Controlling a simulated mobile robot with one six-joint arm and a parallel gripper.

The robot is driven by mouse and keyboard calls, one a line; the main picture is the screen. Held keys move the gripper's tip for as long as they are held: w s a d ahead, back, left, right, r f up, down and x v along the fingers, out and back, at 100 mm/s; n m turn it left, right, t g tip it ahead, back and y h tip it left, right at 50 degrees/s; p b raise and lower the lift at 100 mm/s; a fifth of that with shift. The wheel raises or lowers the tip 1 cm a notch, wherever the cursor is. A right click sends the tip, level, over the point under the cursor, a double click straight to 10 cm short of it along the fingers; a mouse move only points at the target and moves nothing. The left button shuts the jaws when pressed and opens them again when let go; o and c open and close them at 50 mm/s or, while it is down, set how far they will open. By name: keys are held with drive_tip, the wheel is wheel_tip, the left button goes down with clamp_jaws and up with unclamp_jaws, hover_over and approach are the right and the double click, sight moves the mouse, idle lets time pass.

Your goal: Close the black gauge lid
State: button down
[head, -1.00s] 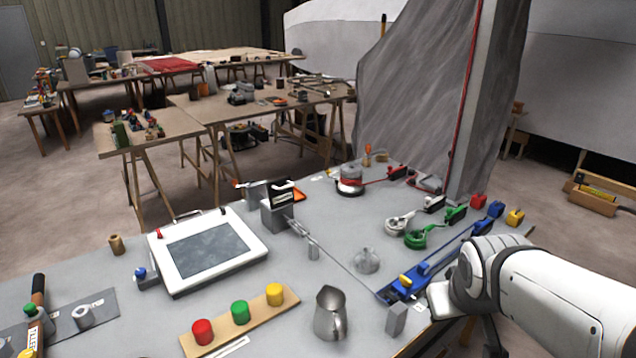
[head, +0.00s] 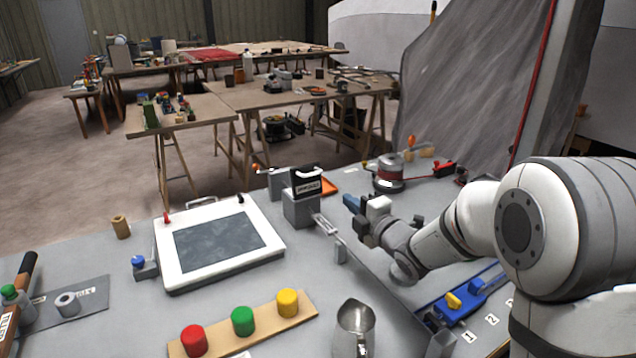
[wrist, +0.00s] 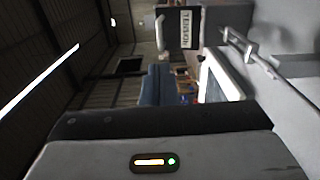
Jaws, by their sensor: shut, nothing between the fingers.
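The black gauge lid (head: 306,181) stands raised on top of a small grey box (head: 299,212) at the table's far middle. It has a white label on its face and a pale bar along its top. In the wrist view the lid (wrist: 172,30) shows turned sideways, beside the grey box (wrist: 226,22). My gripper (head: 351,203) is just right of the box and lid, at about the lid's height, apart from them. Its blue fingers (wrist: 155,86) are shut and empty. The box's inside is hidden.
A thin metal rail (head: 340,248) runs from the box toward the front right. A white-framed panel (head: 220,243) lies to the left. A red-black round device (head: 388,177) stands behind my arm.

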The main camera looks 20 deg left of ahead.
drive_tip(key=p+x, duration=0.2)
drive_tip(key=x, duration=1.1)
drive_tip(key=shift+a, duration=0.35)
drive_tip(key=shift+s+d, duration=0.1)
drive_tip(key=shift+s, duration=0.1)
